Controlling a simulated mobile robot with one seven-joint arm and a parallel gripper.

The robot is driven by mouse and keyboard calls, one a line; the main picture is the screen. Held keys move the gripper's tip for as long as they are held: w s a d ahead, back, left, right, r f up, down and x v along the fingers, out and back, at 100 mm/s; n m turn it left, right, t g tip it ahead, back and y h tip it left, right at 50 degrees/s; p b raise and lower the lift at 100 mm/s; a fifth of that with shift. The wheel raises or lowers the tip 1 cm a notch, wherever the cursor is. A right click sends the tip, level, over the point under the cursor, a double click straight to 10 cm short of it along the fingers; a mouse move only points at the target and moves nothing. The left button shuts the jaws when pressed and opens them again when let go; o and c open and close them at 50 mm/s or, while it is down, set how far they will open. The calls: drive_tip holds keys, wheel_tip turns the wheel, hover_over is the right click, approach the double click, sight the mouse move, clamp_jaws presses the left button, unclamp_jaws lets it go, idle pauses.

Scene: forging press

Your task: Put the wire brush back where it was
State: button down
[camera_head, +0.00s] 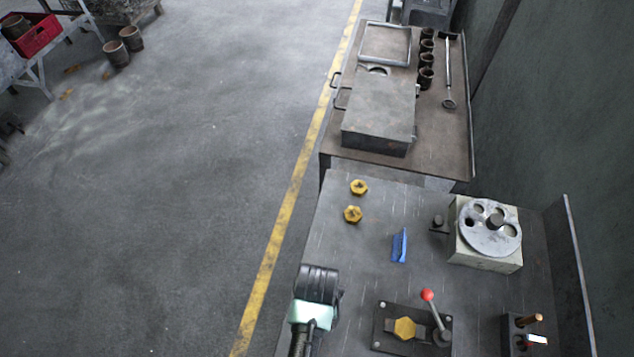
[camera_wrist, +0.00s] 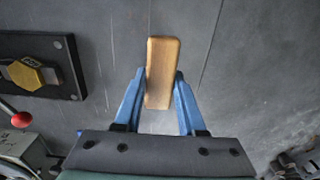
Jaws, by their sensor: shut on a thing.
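The wire brush (camera_wrist: 162,72) shows in the wrist view as a long, plain wooden back. My gripper (camera_wrist: 158,95) has its two blue fingers closed on either side of the lower part of this wood. The bristles are hidden. I cannot tell whether the brush touches the bench below it. In the head view my gripper (camera_head: 312,312) is over the near left of the grey bench (camera_head: 345,270), left of the clamp fixture. Its fingers and the brush are hard to make out there.
The clamp fixture (camera_head: 382,326) holds a yellow hex piece (camera_head: 404,328) beside a red-knobbed lever (camera_head: 428,295). Two yellow hex pieces (camera_head: 353,214), a blue item (camera_head: 399,245), a dial box (camera_head: 487,258) and a dark holder (camera_head: 510,335) stand on the bench. Its middle left is bare.

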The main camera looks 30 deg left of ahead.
drive_tip(key=shift+f, duration=1.5)
drive_tip(key=shift+f, duration=0.1)
drive_tip(key=c, duration=0.5)
unclamp_jaws()
